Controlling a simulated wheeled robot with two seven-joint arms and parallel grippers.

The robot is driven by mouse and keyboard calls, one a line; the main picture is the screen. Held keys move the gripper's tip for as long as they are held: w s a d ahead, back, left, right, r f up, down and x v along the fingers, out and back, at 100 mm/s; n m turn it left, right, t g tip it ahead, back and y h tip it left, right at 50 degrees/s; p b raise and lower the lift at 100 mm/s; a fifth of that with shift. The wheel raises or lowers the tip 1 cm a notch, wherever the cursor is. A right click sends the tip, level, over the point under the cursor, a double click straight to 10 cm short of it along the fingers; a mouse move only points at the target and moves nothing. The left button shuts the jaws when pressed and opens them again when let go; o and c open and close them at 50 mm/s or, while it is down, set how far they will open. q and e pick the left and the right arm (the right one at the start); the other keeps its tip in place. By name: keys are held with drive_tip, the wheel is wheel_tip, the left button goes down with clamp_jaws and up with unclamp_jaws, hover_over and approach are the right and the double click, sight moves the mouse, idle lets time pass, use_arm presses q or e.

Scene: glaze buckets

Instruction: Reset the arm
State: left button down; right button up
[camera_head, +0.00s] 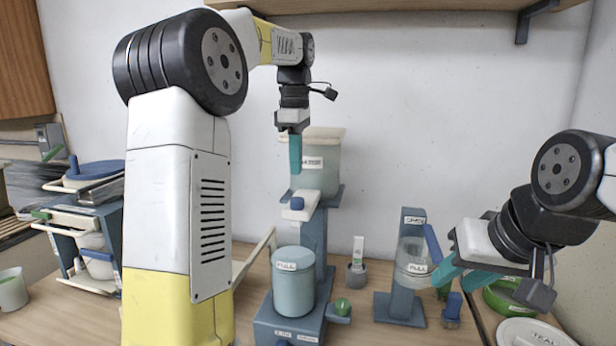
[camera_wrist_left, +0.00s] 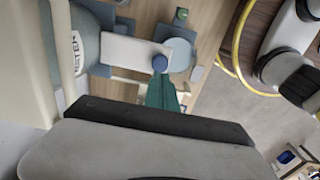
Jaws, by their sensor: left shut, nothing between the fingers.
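My left gripper (camera_head: 295,154) hangs pointing down in the upper middle of the head view. Its teal fingers are together with nothing between them, in front of a labelled, lidded container (camera_head: 322,168) on a blue stand. In the left wrist view the closed fingers (camera_wrist_left: 163,92) show beside a blue knob (camera_wrist_left: 160,63) on a white arm. My right gripper (camera_head: 464,277) is at the right, its teal fingers spread apart, close to a clear cylinder (camera_head: 411,262) in a blue stand. I cannot tell whether it touches the cylinder.
A grey-blue bucket marked FULL (camera_head: 293,283) stands on a blue base below my left gripper. A small grey cup with a tube (camera_head: 357,273) stands between the stands. A blue rack (camera_head: 108,232) is at the left. A green bowl (camera_head: 508,297) and a white TEAL lid (camera_head: 537,333) lie at the right.

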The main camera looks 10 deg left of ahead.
use_arm(q)
drive_tip(key=shift+r, duration=0.15)
drive_tip(key=shift+s, duration=0.25)
drive_tip(key=s+d+f+m+t+h, duration=0.1)
drive_tip(key=s+f+m+t, duration=0.2)
drive_tip(key=s+m, duration=0.6)
drive_tip(key=s+d+f+m+t+h, duration=0.1)
drive_tip(key=s+f+m+t, duration=0.2)
drive_tip(key=s+f+m, duration=0.4)
drive_tip(key=s+m, duration=0.2)
drive_tip(key=s, duration=0.5)
drive_tip(key=shift+s+d, duration=0.15)
drive_tip(key=shift+s, duration=0.25)
